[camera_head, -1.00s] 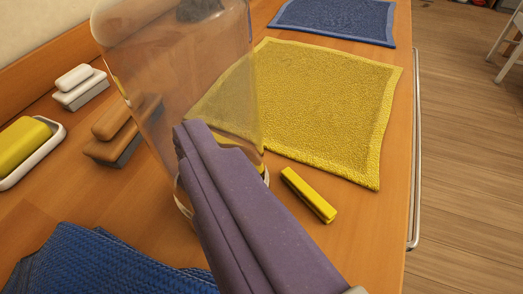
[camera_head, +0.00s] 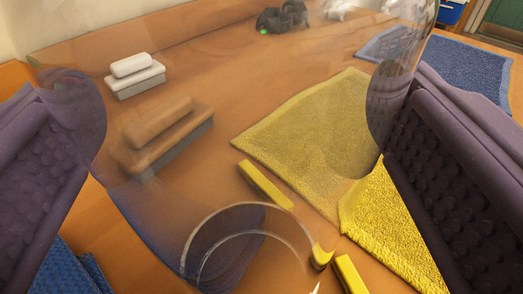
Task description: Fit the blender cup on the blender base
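A large clear cup (camera_head: 290,110), likely the blender cup, fills the middle of the camera_head view. A curved rim or bottom edge of it (camera_head: 248,208) shows low in the picture. My gripper (camera_head: 235,110) has its two purple, ridged fingers wide apart, one at each side of the cup. The finger ends show tinted through the clear wall; I cannot tell whether the pads touch it. A dark lumpy thing with a green dot (camera_head: 283,17) is at the back; I cannot tell whether it is the blender base.
Behind the clear wall are a white block (camera_head: 136,76), a brown-and-grey block (camera_head: 165,137) and a yellow cloth (camera_head: 310,135). A yellow bar (camera_head: 264,184) lies nearby. Blue cloths lie at the lower left (camera_head: 65,270) and back right (camera_head: 470,72).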

